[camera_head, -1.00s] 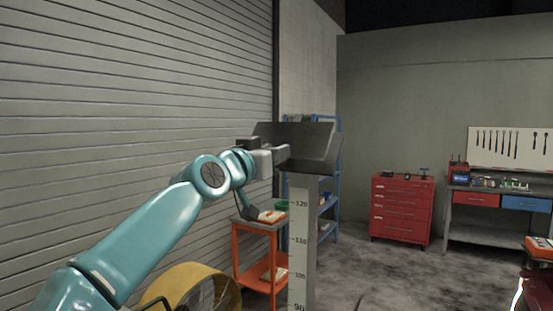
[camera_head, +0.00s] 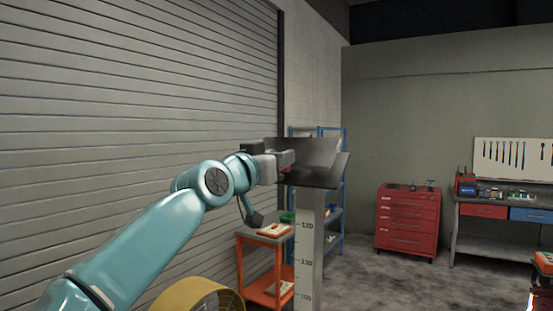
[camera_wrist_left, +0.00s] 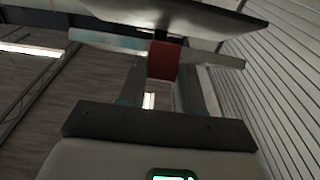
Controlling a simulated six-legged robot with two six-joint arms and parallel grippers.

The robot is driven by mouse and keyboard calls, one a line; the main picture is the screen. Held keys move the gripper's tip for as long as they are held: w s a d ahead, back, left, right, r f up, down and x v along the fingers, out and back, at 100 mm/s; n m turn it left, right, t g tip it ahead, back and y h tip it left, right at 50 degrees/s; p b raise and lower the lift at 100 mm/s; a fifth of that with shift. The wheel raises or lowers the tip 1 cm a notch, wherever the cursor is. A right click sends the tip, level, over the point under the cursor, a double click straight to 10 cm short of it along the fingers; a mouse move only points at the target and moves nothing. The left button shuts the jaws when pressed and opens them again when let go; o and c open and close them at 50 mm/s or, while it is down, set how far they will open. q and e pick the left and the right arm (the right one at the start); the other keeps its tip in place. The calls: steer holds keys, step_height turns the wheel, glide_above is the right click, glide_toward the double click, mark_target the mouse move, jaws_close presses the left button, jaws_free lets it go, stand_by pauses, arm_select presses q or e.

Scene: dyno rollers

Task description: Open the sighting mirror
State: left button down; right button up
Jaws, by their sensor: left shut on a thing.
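The sighting mirror (camera_head: 318,175) is a dark grey, shiny panel, tilted, at the top of a pale post (camera_head: 309,240) with a height scale. My left gripper (camera_head: 284,161) is at the panel's left side. In the left wrist view its two fingers (camera_wrist_left: 163,80) stand on either side of a small red grip (camera_wrist_left: 163,60), and the gripper is shut on it. The panel's edge (camera_wrist_left: 180,14) shows just beyond the red grip. The head view shows only a sliver of red at the fingertips. My right gripper is out of view.
An orange cart (camera_head: 262,262) stands behind the post, with a blue shelf (camera_head: 333,190) beyond. A red tool cabinet (camera_head: 407,222) and a workbench (camera_head: 500,212) stand right. A yellow round thing (camera_head: 195,296) is low in front.

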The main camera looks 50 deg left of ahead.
arm_select(q)
steer(key=c, duration=0.8)
jaws_free()
steer(key=shift+r, duration=0.15)
steer(key=shift+o, duration=0.2)
steer(key=b+v, duration=0.4)
steer(key=v, duration=1.2)
steer(key=shift+s, duration=0.15)
